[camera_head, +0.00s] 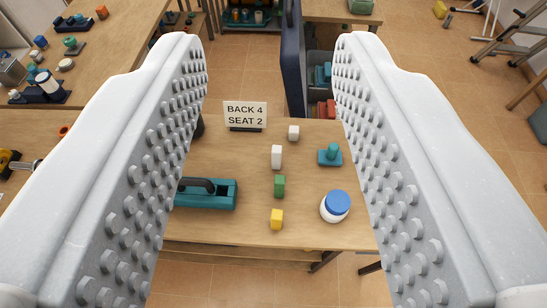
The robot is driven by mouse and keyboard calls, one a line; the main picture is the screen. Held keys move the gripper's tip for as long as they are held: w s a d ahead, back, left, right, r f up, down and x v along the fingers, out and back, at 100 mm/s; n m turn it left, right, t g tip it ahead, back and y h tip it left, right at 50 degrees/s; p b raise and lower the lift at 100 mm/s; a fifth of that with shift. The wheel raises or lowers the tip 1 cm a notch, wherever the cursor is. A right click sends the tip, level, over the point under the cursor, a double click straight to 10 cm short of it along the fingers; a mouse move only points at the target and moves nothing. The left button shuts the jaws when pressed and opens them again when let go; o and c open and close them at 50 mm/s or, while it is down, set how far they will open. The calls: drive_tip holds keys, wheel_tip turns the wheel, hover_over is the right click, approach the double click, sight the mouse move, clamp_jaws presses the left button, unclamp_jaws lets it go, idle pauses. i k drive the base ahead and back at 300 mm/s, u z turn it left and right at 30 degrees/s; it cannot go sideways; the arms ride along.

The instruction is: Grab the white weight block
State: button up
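My gripper (270,45) is open and empty, its two pale studded fingers wide apart on the left and right. Between them, farther off and below, a wooden table carries small blocks. A white upright block (277,156) stands near the middle of the table. A smaller white cube-like block (293,132) stands behind it, a little to the right. I cannot tell which of the two is the weight block. Neither is touched by my gripper. A green block (279,186) and a yellow block (277,219) stand nearer in the same rough line.
A teal toolbox-like tray with a dark handle (208,194) lies left of the blocks. A blue-lidded white jar (336,206) and a teal knobbed piece (330,154) stand right. A sign reading "BACK 4 SEAT 2" (245,114) and a dark upright panel (293,60) are behind.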

sight(276, 150)
drive_tip(key=u, duration=2.6)
drive_tip(key=k, duration=1.05)
drive_tip(key=z, duration=1.95)
drive_tip(key=i, duration=1)
drive_tip(key=z, duration=0.05)
